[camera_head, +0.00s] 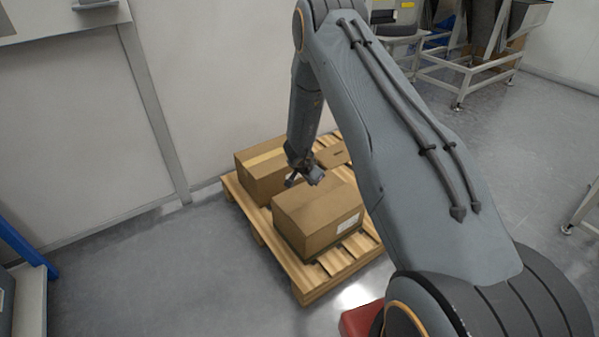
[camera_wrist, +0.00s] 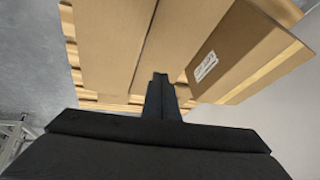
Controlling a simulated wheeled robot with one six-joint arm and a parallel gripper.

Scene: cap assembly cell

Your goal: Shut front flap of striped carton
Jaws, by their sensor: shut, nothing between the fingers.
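A brown carton with a pale yellow tape stripe (camera_head: 260,178) stands at the back left of the pallet. A carton with a yellow stripe and a white label (camera_wrist: 236,58) shows at the right in the wrist view. I see no clearly raised flap on it, and part of it is hidden by my arm in the head view. My gripper (camera_head: 304,180) is shut and empty, between the striped carton and a nearer plain carton (camera_head: 312,222). In the wrist view its fingers (camera_wrist: 161,76) point toward the pallet, over the edge of a seamed carton top (camera_wrist: 110,45).
The cartons stand on a wooden pallet (camera_head: 310,289) beside a pale wall (camera_head: 205,75). Grey floor (camera_head: 150,280) is clear left of the pallet. Metal frames stand at the back right.

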